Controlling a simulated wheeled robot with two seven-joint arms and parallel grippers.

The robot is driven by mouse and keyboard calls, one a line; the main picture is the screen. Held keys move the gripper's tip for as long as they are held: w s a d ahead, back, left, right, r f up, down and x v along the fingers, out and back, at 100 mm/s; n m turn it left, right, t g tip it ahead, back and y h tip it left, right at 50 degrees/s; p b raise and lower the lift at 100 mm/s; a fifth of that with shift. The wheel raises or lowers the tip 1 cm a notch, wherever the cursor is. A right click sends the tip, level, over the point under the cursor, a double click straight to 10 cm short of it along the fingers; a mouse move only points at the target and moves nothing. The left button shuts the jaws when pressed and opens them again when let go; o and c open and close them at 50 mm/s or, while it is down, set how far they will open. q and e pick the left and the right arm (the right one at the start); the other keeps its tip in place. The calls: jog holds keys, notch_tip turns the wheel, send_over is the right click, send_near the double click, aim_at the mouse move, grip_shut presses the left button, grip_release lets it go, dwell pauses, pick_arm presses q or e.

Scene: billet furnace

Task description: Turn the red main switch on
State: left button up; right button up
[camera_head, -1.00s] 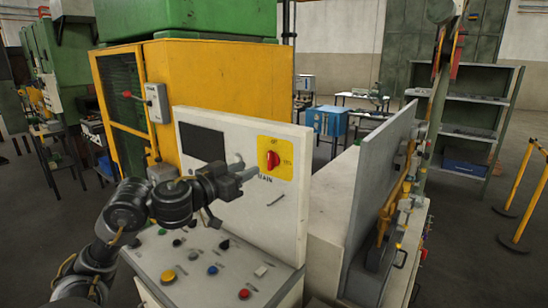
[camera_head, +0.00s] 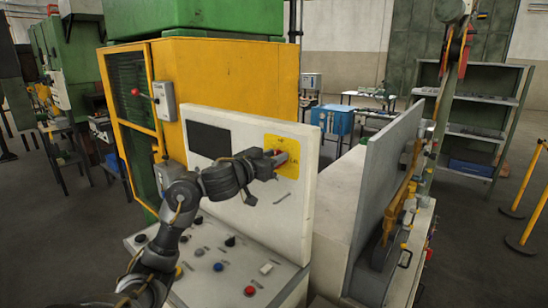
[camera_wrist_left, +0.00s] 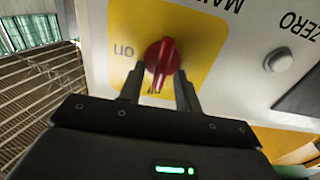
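The red main switch (camera_head: 279,152) is a rotary knob on a yellow plate (camera_head: 292,170) at the upper right of the white upright panel. My left gripper (camera_head: 282,159) is right at the knob and partly covers it in the head view. In the left wrist view the red knob (camera_wrist_left: 163,57) lies between the two fingertips of my left gripper (camera_wrist_left: 160,75). The fingers stand apart on either side of its ridge, with a gap visible. The ridge runs nearly upright in that view, and the "on" label, upside down, is left of it. My right gripper is not in view.
Below the panel is a sloping desk (camera_head: 205,262) with several coloured buttons and knobs. A white button (camera_wrist_left: 278,61) is right of the plate in the wrist view. A grey upright plate (camera_head: 385,195) stands to the right, with a white cabinet between.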

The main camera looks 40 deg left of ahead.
pick_arm(q)
grip_shut()
jog(key=shift+m, duration=0.3)
jog(key=m+b, duration=0.1)
jog(key=m, duration=0.4)
jog(key=d+f+m+b, duration=0.1)
jog(key=m+b, duration=0.1)
jog(key=m, duration=0.4)
jog(key=m+b, duration=0.2)
jog(key=m, duration=0.4)
jog(key=shift+d+f, duration=0.25)
jog(key=shift+m, duration=0.3)
dwell(0.4)
